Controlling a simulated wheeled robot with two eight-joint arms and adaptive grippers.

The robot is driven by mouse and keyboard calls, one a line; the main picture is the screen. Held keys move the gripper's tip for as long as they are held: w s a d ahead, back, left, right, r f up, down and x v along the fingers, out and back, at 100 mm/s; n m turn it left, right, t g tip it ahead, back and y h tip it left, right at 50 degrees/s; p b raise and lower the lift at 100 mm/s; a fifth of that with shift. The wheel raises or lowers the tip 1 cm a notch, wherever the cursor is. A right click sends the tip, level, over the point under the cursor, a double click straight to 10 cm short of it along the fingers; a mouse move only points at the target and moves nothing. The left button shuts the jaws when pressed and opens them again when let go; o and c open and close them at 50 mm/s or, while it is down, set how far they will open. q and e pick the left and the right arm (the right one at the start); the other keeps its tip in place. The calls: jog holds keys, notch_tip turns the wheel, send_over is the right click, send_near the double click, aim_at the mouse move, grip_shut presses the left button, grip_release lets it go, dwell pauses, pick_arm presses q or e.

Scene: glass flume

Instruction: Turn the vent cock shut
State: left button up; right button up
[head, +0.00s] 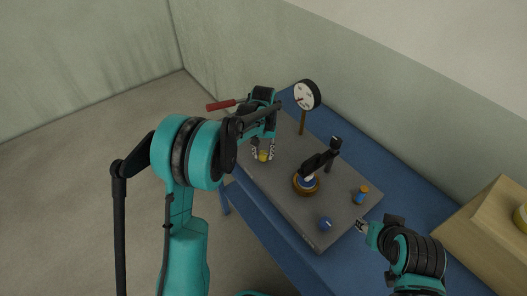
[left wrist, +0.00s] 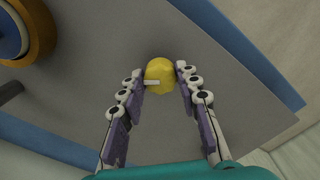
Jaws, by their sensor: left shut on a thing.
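A rounded yellow knob (left wrist: 160,74) with a short white bar on its left side stands on the grey board (head: 282,196); I take it for the vent cock. In the left wrist view the fingertips of my left gripper (left wrist: 162,76) press on it from both sides. In the head view the yellow knob (head: 263,156) shows low between the fingers of my left gripper (head: 263,151), partly hidden by them. My right gripper (head: 361,226) is by the board's near right edge, away from the knob; its fingers are too small to read.
A dial gauge (head: 308,94) stands on a post at the back. A red handle (head: 221,105) sticks out left of my gripper. A brown-rimmed blue disc (head: 306,184), a blue knob (head: 325,223) and a blue-and-orange piece (head: 361,195) sit on the board. A wooden box (head: 487,232) is at right.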

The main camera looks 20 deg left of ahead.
aim_at(263, 154)
pick_arm(q)
jog(key=m, duration=0.7)
jog(key=shift+o, duration=0.2)
dwell(0.4)
jog(key=o, duration=1.1)
notch_tip(263, 154, up, 12)
